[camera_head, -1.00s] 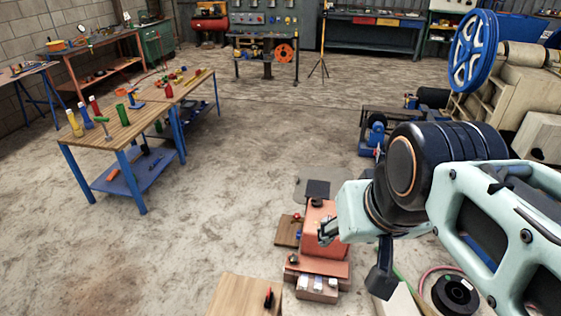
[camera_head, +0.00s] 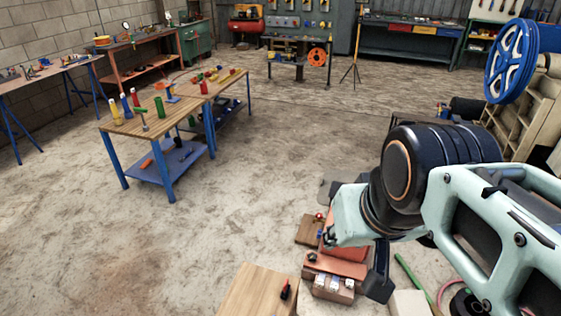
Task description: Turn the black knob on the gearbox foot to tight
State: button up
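The gearbox is an orange-red housing (camera_head: 347,254) at the lower middle, largely hidden behind my arm. Its flat orange-red foot (camera_head: 338,268) shows below and to the left. A small dark knob (camera_head: 311,257) sits on the foot's left end; its setting is too small to read. My mint arm comes in from the right, and its wrist hangs over the gearbox. The end of my gripper (camera_head: 329,238) is just above the housing, up and to the right of the knob and apart from it in the picture. Its fingers are too small and covered to tell open from shut.
A wooden block with a red knob (camera_head: 319,217) lies behind the gearbox. A wooden top (camera_head: 255,291) with a small black-and-red item (camera_head: 286,289) is in front. A green rod (camera_head: 409,271) lies right. A workbench (camera_head: 140,124) stands left; the floor between is clear.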

aim_at(312, 256)
jog(key=j+u, duration=0.1)
jog(key=u, duration=1.05)
jog(key=i+j+u, duration=0.15)
jog(key=j, duration=0.25)
jog(key=i+j+u, duration=0.1)
jog(key=j, duration=0.25)
jog(key=i+j+u, duration=0.15)
jog(key=j, duration=0.25)
jog(key=i+j+u, duration=0.1)
jog(key=j, duration=0.25)
jog(key=i+j, duration=0.25)
jog(key=i, duration=0.25)
jog(key=i+j+u, duration=0.1)
jog(key=i, duration=0.4)
jog(key=i+z, duration=0.3)
jog(key=i, duration=0.2)
jog(key=i+j+z, duration=0.35)
jog(key=i, duration=0.15)
jog(key=i+l+z, duration=0.15)
jog(key=i+z, duration=0.6)
jog(key=z, duration=0.2)
jog(key=i+z, duration=0.75)
jog(key=i, duration=0.15)
jog(key=i+z, duration=0.3)
jog(key=i, duration=0.2)
jog(key=i+j+z, duration=0.1)
jog(key=i+z, duration=0.25)
jog(key=i, duration=0.2)
